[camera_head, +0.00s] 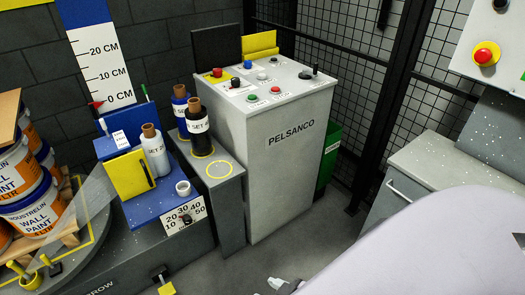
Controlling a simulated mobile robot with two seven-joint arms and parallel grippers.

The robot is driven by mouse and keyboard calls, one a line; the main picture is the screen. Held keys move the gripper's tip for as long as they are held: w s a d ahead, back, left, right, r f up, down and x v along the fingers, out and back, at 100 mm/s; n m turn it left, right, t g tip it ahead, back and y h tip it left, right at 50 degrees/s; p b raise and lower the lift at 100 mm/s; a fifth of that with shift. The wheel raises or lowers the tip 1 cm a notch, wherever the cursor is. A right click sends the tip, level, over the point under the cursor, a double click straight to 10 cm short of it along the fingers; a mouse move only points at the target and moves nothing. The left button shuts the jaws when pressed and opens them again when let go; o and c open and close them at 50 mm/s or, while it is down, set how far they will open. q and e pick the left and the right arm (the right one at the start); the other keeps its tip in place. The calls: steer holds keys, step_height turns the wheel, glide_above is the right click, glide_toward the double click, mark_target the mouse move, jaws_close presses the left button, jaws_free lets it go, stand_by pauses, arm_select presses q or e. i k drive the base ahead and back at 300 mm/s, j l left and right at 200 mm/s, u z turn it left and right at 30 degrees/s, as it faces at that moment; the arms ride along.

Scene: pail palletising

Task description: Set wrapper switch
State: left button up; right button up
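The grey PELSANCO cabinet (285,160) stands in the middle. The frame does not show which control is the wrapper switch, and the exact settings are too small to read.
Dark and white film rolls (196,125) stand beside the cabinet. Wall paint pails (35,205) sit on a pallet at left. A green bin (328,155) and black mesh fence (350,85) are behind. A grey cabinet (430,155) stands at right. Floor in front is partly clear.

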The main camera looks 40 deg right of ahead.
mark_target(218, 72)
steer(key=i, duration=0.3)
steer(key=i+z, duration=0.25)
steer(key=i, duration=0.15)
steer(key=i+j+z, duration=0.2)
steer(key=i, duration=0.15)
